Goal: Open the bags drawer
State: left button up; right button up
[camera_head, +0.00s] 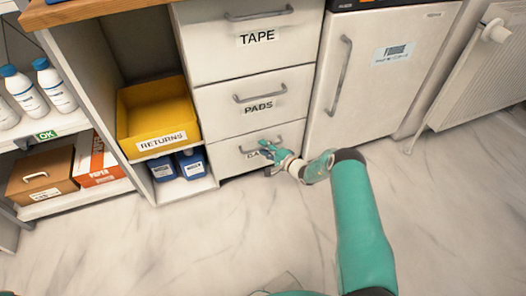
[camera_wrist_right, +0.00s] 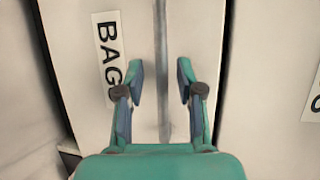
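The bags drawer (camera_head: 228,160) is the lowest of the white drawers in the head view and looks closed. Its label is partly covered by my right gripper (camera_head: 268,153). In the right wrist view the drawer front (camera_wrist_right: 75,60) shows turned on its side, with part of the "BAGS" label (camera_wrist_right: 108,55). The grey bar handle (camera_wrist_right: 162,65) runs between the two fingers of my right gripper (camera_wrist_right: 160,80). The fingers are apart, with a gap on each side of the handle. My left gripper is not in view.
The pads drawer (camera_head: 220,100) and tape drawer (camera_head: 210,60) above are closed. A fridge (camera_head: 385,85) stands to the right. An open shelf with a yellow returns bin (camera_head: 155,105) and blue containers stands to the left. The marble floor (camera_head: 150,245) in front is clear.

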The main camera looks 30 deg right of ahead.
jog(key=shift+w, duration=0.4)
jog(key=shift+c, duration=0.3)
grip_shut()
jog(key=shift+s+a, duration=0.15)
